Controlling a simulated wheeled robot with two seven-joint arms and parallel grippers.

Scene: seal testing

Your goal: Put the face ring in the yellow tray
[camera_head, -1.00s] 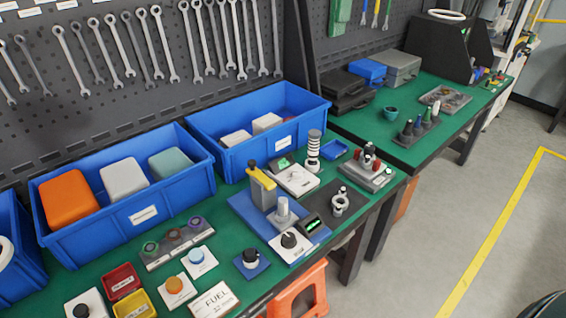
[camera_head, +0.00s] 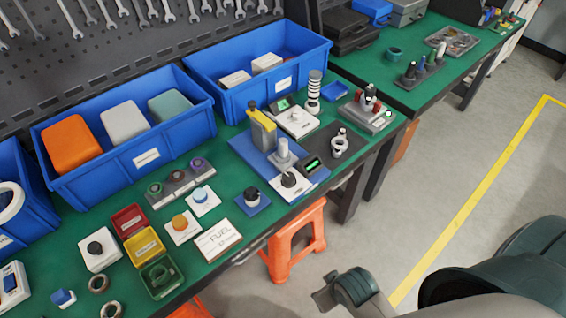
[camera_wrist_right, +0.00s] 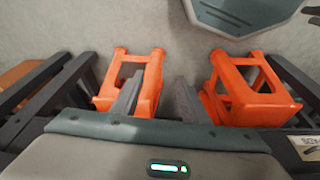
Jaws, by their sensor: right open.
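The yellow tray (camera_head: 145,245) is a small open bin at the front of the green bench, between a red tray (camera_head: 129,220) and a green tray (camera_head: 160,278). Two small dark-brown rings, one (camera_head: 98,283) and another (camera_head: 110,310), lie flat at the lower left. A grey ring (camera_head: 339,146) is on the black mat at the bench's right. I cannot tell which is the face ring. My right gripper (camera_wrist_right: 157,92) is open and empty, with orange stools beyond it. My right arm shows low in the head view, off the bench. My left gripper is out of view.
Blue bins (camera_head: 130,155) line the back of the bench. An orange stool (camera_head: 296,240) stands under the front edge. The floor to the right is clear.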

